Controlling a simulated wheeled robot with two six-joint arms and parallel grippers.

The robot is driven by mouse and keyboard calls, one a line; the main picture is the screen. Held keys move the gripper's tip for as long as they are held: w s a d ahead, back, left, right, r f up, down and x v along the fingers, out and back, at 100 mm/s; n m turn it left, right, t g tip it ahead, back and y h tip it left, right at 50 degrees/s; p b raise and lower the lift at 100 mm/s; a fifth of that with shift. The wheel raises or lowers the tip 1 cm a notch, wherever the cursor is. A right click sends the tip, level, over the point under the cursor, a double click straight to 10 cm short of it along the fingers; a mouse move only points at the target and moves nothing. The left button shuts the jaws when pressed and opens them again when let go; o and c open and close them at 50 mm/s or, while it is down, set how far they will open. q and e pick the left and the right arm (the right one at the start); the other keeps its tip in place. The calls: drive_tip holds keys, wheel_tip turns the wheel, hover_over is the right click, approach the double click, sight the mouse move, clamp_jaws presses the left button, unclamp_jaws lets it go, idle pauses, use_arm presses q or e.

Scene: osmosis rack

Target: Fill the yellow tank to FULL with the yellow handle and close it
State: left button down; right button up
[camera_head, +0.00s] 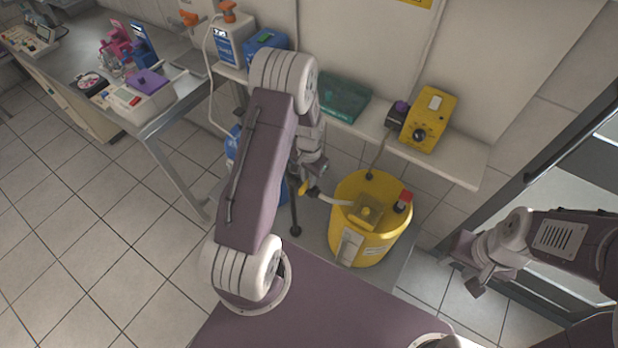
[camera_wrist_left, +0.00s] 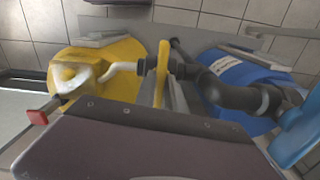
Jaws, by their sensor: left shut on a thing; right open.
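The yellow tank (camera_head: 345,225) stands on the floor below the shelf, with a pale label on its front and a red-topped fitting (camera_head: 404,199) on its lid. It also shows in the left wrist view (camera_wrist_left: 120,85). My left gripper (camera_head: 309,180) is at the tank's left side, shut on the yellow handle (camera_wrist_left: 162,66). The handle sits on dark piping, and a white spout (camera_wrist_left: 122,68) runs from it toward the tank top. The liquid level cannot be told. My right gripper (camera_head: 468,265) is open and empty, right of the tank.
A blue tank (camera_wrist_left: 240,72) stands beside the yellow one, mostly behind my left arm in the head view. The shelf (camera_head: 455,172) above holds a yellow device (camera_head: 429,120) and a teal tray (camera_head: 343,98). A lab bench (camera_head: 165,110) is at left; floor there is clear.

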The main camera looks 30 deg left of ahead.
idle(0.3)
use_arm(q)
drive_tip(key=c, duration=1.5)
unclamp_jaws()
drive_tip(key=shift+o, duration=0.2)
wheel_tip(320, 180, up, 9)
drive_tip(key=shift+b, duration=0.4)
